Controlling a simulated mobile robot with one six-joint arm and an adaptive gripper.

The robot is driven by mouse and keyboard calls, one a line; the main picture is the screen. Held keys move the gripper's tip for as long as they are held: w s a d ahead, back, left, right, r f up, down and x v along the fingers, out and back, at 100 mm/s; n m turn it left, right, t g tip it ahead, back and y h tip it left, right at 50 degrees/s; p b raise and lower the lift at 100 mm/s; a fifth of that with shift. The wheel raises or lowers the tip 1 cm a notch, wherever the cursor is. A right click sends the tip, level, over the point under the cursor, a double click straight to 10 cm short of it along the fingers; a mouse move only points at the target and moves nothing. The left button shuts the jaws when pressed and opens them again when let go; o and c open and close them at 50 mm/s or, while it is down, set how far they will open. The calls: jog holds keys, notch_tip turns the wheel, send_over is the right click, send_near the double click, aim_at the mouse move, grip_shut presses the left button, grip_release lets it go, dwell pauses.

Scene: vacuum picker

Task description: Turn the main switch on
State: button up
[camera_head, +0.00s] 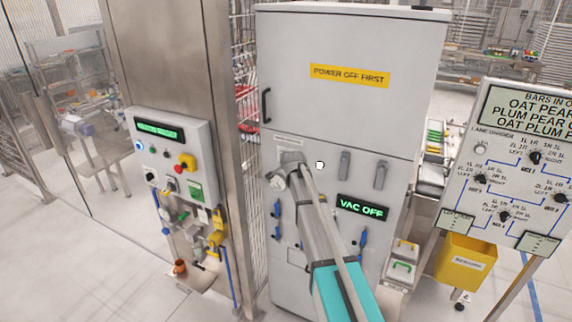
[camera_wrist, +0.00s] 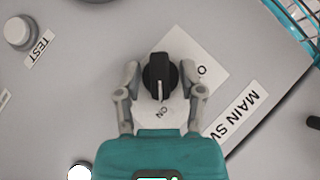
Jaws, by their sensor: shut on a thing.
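The main switch is a black rotary knob (camera_wrist: 160,76) on a pale plate (camera_wrist: 182,50), beside a label (camera_wrist: 236,110) reading "MAIN SW", partly cut off. The white line on the knob points down in the wrist view, towards the "ON" mark; an "O" is at its upper right. My gripper (camera_wrist: 161,74) has a finger on each side of the knob and is shut on it. In the head view my gripper (camera_head: 289,176) is at the front of the grey cabinet (camera_head: 330,110), hiding the knob. The cabinet's display (camera_head: 361,207) reads "VAC OFF" in green.
A "TEST" button (camera_wrist: 18,32) is at the upper left of the wrist view. Cabinet handles (camera_head: 345,165) and blue-handled valves (camera_head: 363,238) are right of my arm. A control panel (camera_head: 172,150) stands left, a signboard (camera_head: 510,165) and yellow bin (camera_head: 464,262) right.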

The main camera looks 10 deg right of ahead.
jog(key=shift+s, duration=0.1)
dwell(0.3)
jog(key=o, duration=0.8)
jog(key=shift+c, duration=0.2)
jog(key=shift+p, duration=0.3)
